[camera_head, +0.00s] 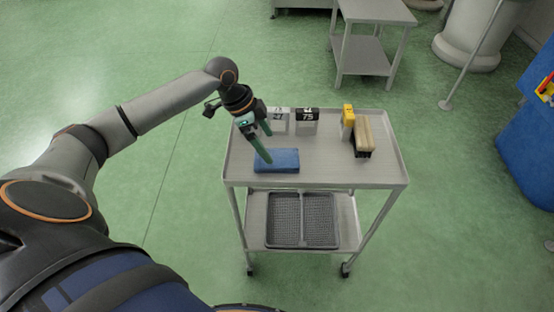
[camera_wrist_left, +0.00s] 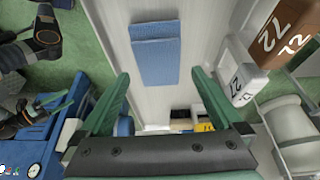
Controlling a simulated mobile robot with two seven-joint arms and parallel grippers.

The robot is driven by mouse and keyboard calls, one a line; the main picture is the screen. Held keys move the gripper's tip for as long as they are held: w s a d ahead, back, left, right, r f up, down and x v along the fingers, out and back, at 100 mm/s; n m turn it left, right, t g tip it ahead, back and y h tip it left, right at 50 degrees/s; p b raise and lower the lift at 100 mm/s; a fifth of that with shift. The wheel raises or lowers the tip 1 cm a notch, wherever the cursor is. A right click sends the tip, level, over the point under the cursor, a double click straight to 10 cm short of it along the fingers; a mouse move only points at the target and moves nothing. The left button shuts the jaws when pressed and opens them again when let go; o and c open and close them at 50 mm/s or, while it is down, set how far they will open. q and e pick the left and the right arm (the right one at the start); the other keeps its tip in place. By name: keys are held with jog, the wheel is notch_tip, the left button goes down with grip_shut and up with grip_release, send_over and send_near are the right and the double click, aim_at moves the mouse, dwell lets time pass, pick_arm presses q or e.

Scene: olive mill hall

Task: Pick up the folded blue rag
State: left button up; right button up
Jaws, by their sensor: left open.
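The folded blue rag (camera_head: 284,162) lies flat on the near left part of the steel cart's top (camera_head: 330,175). In the left wrist view the rag (camera_wrist_left: 155,50) shows as a light blue folded rectangle ahead of the fingers. My left gripper (camera_head: 269,148) is open, its green fingers pointing down over the rag, and one finger hides part of it in the head view. In the left wrist view the open fingers (camera_wrist_left: 160,76) are spread on both sides of the rag's line, with nothing between them. My right gripper is not in view.
Numbered blocks (camera_head: 307,125) stand behind the rag. A yellow item (camera_head: 347,118) and a wooden-backed brush (camera_head: 364,135) stand at the right of the top. Dark trays (camera_head: 303,222) sit on the lower shelf. The cart top's front middle is clear.

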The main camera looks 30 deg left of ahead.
aim_at(278, 156)
pick_arm(q)
jog(key=x, duration=0.5)
jog(key=shift+d+f, duration=0.2)
jog(key=shift+d, duration=0.05)
jog(key=shift+r, duration=0.1)
jog(key=c, duration=1.3)
jog(key=shift+r, duration=0.6)
notch_tip(278, 156, up, 2)
jog(key=shift+s+r, duration=0.15)
jog(key=shift+r, duration=0.05)
jog(key=s+r, duration=0.3)
jog(key=s, duration=0.1)
jog(key=s+d+r, duration=0.1)
jog(key=s+r, duration=0.2)
jog(key=s, duration=0.2)
jog(key=s+r, duration=0.3)
jog(key=s, duration=0.1)
jog(key=shift+s+d+r+p, duration=0.2)
jog(key=shift+s+d+p, duration=0.1)
jog(key=shift+s, duration=0.05)
